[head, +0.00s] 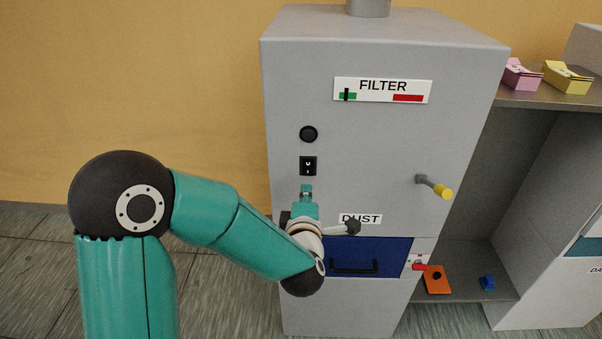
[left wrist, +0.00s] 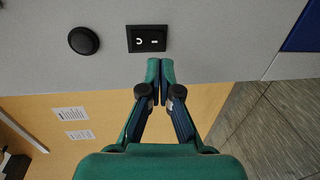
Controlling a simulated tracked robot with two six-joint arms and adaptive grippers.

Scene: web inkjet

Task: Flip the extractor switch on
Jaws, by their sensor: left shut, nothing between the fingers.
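The extractor (head: 380,150) is a tall grey cabinet with a FILTER gauge (head: 382,90) on its front. The extractor switch (head: 308,166) is a small black rocker below a round black knob (head: 308,134). In the left wrist view the switch (left wrist: 148,38) shows white marks, and the round knob (left wrist: 84,40) is beside it. Which way the rocker is tipped, I cannot tell. My left gripper (head: 306,188) is shut and empty, its tips just below the switch. In the left wrist view its fingertips (left wrist: 160,64) point at the switch's lower edge; contact is unclear. My right gripper is not in view.
A blue DUST drawer (head: 395,256) with a black handle is lower on the cabinet. A yellow-tipped lever (head: 440,190) sticks out at right. Shelves at right hold pink (head: 522,76) and yellow (head: 566,78) stacks. An orange card (head: 436,280) lies on the lower shelf.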

